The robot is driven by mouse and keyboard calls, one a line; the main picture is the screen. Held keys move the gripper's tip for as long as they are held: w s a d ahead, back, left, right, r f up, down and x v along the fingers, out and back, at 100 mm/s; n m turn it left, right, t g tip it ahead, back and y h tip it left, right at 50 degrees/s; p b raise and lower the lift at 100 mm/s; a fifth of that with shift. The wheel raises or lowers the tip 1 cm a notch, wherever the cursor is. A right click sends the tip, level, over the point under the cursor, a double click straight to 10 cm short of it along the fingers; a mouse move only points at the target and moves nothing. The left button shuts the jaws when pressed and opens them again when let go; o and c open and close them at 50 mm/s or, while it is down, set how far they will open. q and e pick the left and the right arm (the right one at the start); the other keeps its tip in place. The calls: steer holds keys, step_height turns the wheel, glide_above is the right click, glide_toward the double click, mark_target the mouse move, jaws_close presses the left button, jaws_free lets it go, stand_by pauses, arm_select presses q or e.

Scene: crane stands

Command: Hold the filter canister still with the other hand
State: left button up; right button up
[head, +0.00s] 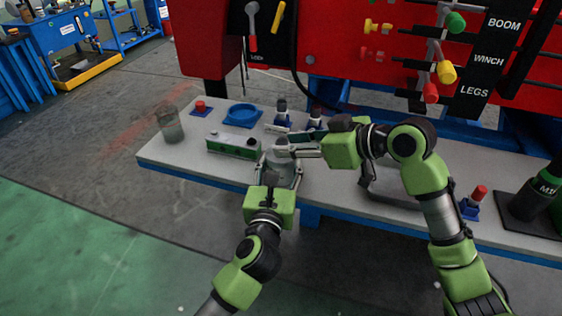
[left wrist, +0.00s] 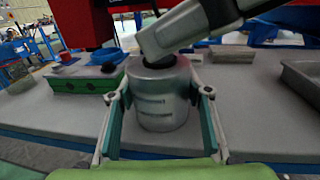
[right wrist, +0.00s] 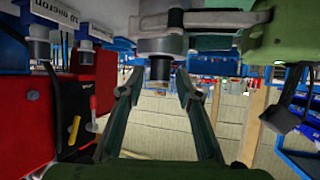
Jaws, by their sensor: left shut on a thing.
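The filter canister (left wrist: 160,98) is a grey metal cylinder standing upright on the grey bench top (head: 335,203). My left gripper (head: 280,170) is shut on its sides, one finger on each side in the left wrist view. My right gripper (head: 287,145) reaches in from the right at the canister's top. One of its grey fingers covers part of the top in the left wrist view. In the right wrist view, which appears upside down, a dark neck (right wrist: 160,70) on the canister sits between my right fingers, with gaps on both sides.
A green block (head: 234,146) stands left of the canister, with a blue round tray (head: 242,115) behind it. A grey tray (head: 392,190) lies to the right.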

steer(key=shift+w+a+f, duration=0.25)
steer(key=shift+w+a, duration=0.1)
steer(key=shift+a, duration=0.15)
jaws_close()
steer(key=shift+r, duration=0.1)
step_height(320, 180, up, 8)
stand_by(1.5)
